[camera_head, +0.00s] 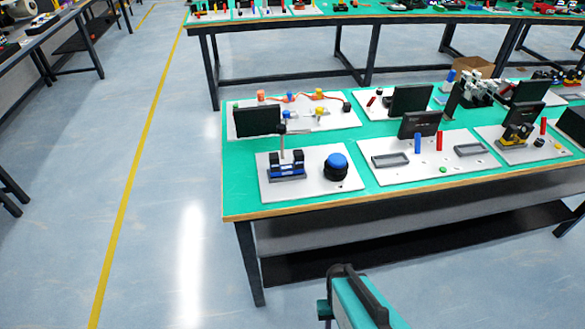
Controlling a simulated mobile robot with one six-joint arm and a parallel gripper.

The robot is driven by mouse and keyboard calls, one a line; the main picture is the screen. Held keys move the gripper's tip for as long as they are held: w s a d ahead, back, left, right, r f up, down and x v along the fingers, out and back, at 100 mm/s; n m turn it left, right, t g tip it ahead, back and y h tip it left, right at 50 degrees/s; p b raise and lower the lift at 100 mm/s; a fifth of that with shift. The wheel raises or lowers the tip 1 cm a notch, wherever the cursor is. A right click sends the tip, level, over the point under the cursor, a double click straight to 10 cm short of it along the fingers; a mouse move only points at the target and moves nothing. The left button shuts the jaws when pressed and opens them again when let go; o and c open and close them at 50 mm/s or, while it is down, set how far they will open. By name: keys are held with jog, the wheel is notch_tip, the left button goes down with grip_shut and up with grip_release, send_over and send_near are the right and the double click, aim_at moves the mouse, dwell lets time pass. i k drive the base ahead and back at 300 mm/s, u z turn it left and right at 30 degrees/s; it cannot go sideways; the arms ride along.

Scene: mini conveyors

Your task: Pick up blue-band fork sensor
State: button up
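On the near table's front left white board (311,187) stands a small dark device with a blue band near its base (287,173). It has two dark upright blocks with a gap between them. I cannot tell for sure that this is the blue-band fork sensor, as it is small in view. A thin post with a dark head rises just behind it. No fingertips of my gripper can be made out. Only a teal and black part of my own body shows at the bottom edge, apart from the table.
A dark round base with a blue dome (336,166) stands right of the device. A black screen (257,121) stands behind left. The board to the right holds a blue cylinder (418,142), a red cylinder (439,141) and shallow trays. Floor left of the table is clear.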

aim_at(277, 170)
jog(key=k, duration=1.55)
jog(key=u, duration=3.75)
jog(key=i, duration=0.1)
jog(key=z, duration=2.35)
jog(key=i, duration=0.95)
jog(key=u, duration=0.05)
